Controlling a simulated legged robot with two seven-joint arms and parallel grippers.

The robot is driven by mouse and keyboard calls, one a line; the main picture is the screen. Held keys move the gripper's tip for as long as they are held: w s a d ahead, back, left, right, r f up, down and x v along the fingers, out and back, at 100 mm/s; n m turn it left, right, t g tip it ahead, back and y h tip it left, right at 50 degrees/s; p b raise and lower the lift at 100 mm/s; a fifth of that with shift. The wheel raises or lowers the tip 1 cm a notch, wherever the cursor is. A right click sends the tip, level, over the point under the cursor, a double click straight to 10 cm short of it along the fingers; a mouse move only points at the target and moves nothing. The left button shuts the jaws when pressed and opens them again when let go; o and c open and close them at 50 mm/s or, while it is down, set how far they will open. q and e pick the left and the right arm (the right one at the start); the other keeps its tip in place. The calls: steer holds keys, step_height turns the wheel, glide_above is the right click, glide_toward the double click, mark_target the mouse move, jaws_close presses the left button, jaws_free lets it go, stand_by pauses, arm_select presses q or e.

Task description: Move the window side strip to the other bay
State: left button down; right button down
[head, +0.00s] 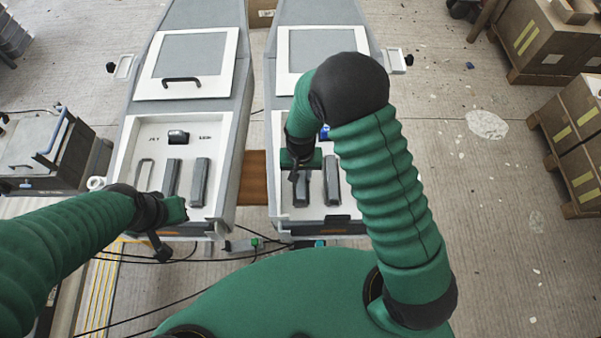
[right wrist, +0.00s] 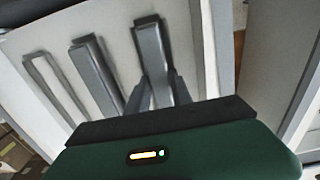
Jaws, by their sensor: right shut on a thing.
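Two grey strips lie in the right mould's bay (head: 312,215): a left one (head: 301,192), nearest the gap between the moulds, and another (head: 331,180) beside it. My right gripper (head: 297,176) is shut on the left one, which also shows between the fingers in the right wrist view (right wrist: 152,50). That view also shows the second strip (right wrist: 95,75) and an empty outlined slot (right wrist: 55,88) beyond it. The left mould's bay (head: 128,150) holds two similar strips (head: 171,178) (head: 200,182) and an empty slot (head: 145,175). My left gripper (head: 165,232) is at that bay's front edge; its jaws are unclear.
A small dark block (head: 178,136) sits behind the left bay's strips. A framed panel with a black handle (head: 181,81) lies farther back. A brown board (head: 254,178) spans the gap between the moulds. Cables run along the front; crates (head: 575,125) stand at right.

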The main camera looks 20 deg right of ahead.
steer(key=c, duration=1.1)
jaws_free()
steer(key=shift+o, duration=0.2)
step_height(320, 180, up, 17)
steer(key=b, duration=0.1)
steer(key=shift+f+b, duration=0.15)
steer(key=shift+b, duration=0.2)
steer(key=s+d+f+n+t+b, duration=0.2)
steer(key=s+d+f, duration=0.4)
steer(key=s, duration=0.3)
steer(key=shift+d+f+n+t+b, duration=0.2)
steer(key=shift+d+n+t+b, duration=0.15)
steer(key=shift+n+b, duration=0.45)
